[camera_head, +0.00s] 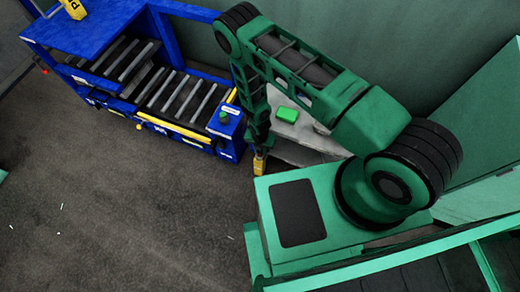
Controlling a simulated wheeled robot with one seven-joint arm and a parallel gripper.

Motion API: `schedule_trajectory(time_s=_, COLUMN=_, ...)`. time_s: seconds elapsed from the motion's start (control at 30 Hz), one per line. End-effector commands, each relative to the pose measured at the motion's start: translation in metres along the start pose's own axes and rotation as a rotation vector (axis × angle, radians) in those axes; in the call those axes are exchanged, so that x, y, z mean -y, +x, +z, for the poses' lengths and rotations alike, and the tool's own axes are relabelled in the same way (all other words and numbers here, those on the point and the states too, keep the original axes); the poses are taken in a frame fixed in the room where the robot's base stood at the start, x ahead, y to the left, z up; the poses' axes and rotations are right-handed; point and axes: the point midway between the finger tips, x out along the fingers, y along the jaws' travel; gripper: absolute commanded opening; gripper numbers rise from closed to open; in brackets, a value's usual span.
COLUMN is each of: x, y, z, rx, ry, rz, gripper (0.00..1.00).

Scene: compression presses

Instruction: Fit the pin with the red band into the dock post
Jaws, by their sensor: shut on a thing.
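My gripper (259,158) is at the lower end of my green arm, pointing down near the middle of the view. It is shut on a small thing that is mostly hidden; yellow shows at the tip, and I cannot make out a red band. To its left, a small dark green upright piece (223,118) stands on the near right corner of the blue machine (180,137), beside a white label. I cannot tell whether this is the dock post. The gripper is apart from it, to its right and lower in the picture.
The blue machine has a bed of grey rollers (160,88) and a yellow bar along its front. Behind my gripper, a green block (287,114) sits on a pale grey surface (300,150).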

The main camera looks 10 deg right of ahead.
Motion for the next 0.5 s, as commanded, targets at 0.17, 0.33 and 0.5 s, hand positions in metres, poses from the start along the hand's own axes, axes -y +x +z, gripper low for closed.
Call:
schedule_trajectory(time_s=0.17, x=0.0003, y=0.0042, z=-0.0004, rx=0.000, ry=0.000, rz=0.000, gripper=0.00)
schedule_trajectory(time_s=0.33, x=0.0002, y=0.0042, z=-0.0003, rx=0.000, ry=0.000, rz=0.000, gripper=0.43)
schedule_trajectory(time_s=0.5, x=0.0002, y=0.0041, z=-0.0003, rx=0.000, ry=0.000, rz=0.000, gripper=0.43)
